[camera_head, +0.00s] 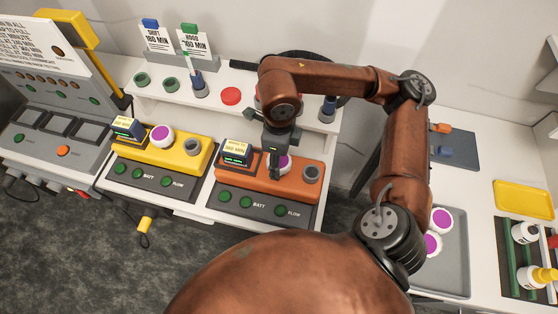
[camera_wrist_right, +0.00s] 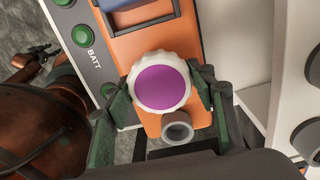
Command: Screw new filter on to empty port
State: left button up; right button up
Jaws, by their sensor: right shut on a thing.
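The orange unit (camera_head: 262,184) sits at the front of the bench, and it also shows in the wrist view (camera_wrist_right: 203,118). My right gripper (camera_head: 279,150) is over its middle, pointing down. It is shut on a white filter with a purple top (camera_head: 286,163). In the wrist view the filter (camera_wrist_right: 162,82) sits between my right gripper's two fingers (camera_wrist_right: 163,92). Its underside is hidden, so I cannot tell whether it touches a port beneath. A grey open port (camera_head: 311,174) is beside the filter and also shows in the wrist view (camera_wrist_right: 177,127). My left gripper is not seen.
A yellow unit (camera_head: 185,157) to the left carries a purple-topped filter (camera_head: 161,135) and a grey port (camera_head: 193,145). Two more filters (camera_head: 440,220) lie on a grey tray (camera_head: 455,270) at the right. A shelf (camera_head: 245,111) with coloured caps stands behind. A yellow tray (camera_head: 525,199) is far right.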

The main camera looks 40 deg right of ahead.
jog(key=c, duration=0.5)
jog(key=m+p, duration=0.1)
jog(key=m, duration=0.2)
jog(key=shift+r, duration=0.1)
jog(key=m+p, duration=0.1)
jog(key=m, duration=0.2)
jog(key=m+p, duration=0.2)
jog(key=m, duration=0.3)
jog(key=shift+m, duration=0.3)
jog(key=o, duration=0.9)
jog(key=shift+m, duration=0.4)
jog(key=shift+c, duration=0.2)
jog(key=o, duration=0.5)
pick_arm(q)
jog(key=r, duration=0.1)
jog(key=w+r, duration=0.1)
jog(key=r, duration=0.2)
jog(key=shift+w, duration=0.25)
